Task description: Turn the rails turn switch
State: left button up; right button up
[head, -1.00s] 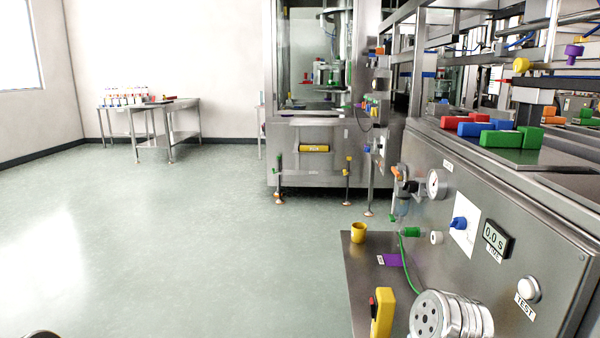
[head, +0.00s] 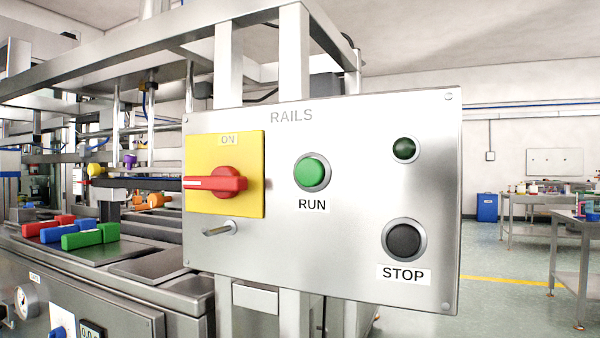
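The rails turn switch (head: 226,184) is a red rotary handle on a yellow plate (head: 236,145) marked ON at its top. The handle lies horizontal, with its white-marked end pointing left, away from the ON label. It sits at the left of a steel panel (head: 340,240) labelled RAILS. A green RUN button (head: 312,173), a dark STOP button (head: 404,241) and a dark green lamp (head: 404,149) are on the same panel. A small metal pin (head: 220,229) sticks out below the yellow plate. Neither gripper shows in the head view.
Left of the panel is a steel machine with red, blue and green blocks (head: 90,236) on its top. Steel posts and beams stand behind the panel. At the right are steel tables (head: 540,203), a blue bin (head: 487,207) and open floor with a yellow line.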

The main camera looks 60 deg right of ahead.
aim_at(225, 182)
jog(key=z, duration=0.75)
jog(key=i+z, duration=0.15)
jog(key=z, duration=0.3)
jog(key=i+z, duration=0.1)
jog(key=z, duration=0.35)
